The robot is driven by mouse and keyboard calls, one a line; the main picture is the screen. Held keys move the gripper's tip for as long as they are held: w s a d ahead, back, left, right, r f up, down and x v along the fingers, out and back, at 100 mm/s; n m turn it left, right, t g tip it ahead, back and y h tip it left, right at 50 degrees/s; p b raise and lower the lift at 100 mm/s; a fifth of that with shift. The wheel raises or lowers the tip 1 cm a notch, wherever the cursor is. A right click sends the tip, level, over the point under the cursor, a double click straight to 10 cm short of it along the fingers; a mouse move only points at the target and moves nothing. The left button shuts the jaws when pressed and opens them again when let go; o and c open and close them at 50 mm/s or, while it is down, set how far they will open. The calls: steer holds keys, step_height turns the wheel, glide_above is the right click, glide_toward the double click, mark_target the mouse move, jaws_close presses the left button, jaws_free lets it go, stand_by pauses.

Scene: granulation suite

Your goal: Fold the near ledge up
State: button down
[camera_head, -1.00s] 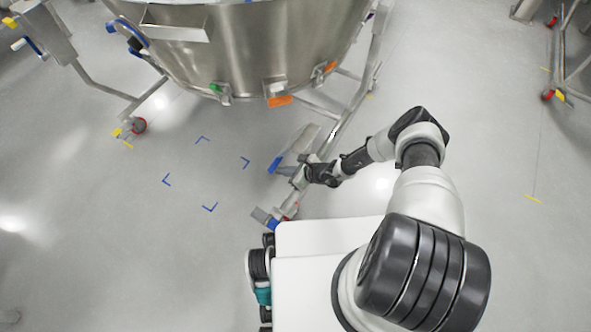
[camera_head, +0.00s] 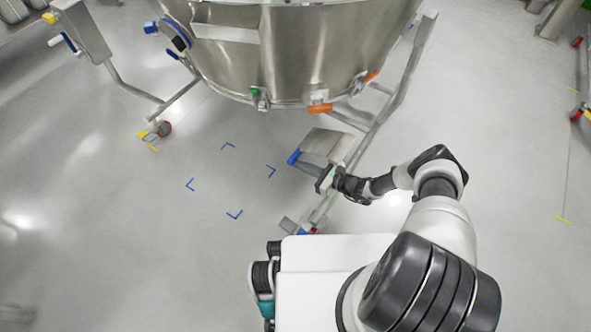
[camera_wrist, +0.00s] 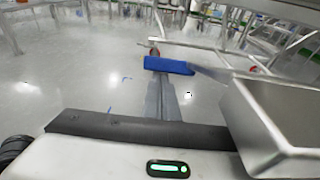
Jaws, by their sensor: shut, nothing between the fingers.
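The near ledge (camera_head: 327,143) is a grey metal plate on the rail of the vessel's frame, with a blue grip (camera_head: 294,157) at its left corner. It slants out from the rail. In the wrist view, the blue grip (camera_wrist: 170,65) lies just beyond the fingertips, and a grey metal panel (camera_wrist: 285,105) fills the right side. My gripper (camera_head: 304,167) is shut and empty, beside the ledge's near edge with its fingers pointing at the blue grip. I cannot tell whether they touch it.
A large steel vessel (camera_head: 290,55) on a tubular frame stands behind the ledge. The frame rail (camera_head: 385,90) runs close past my gripper. Blue corner marks (camera_head: 234,214) outline a clear floor area at left. Another wheeled frame (camera_head: 582,90) stands far right.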

steer(key=shift+w+a+r+t+y, duration=0.2)
steer(key=shift+r+y, duration=0.05)
steer(key=shift+r, duration=0.15)
steer(key=shift+w+a+r+t+y, duration=0.15)
steer(key=shift+r+t+y, duration=0.1)
steer(key=shift+r, duration=0.1)
steer(key=shift+d, duration=0.1)
stand_by(0.3)
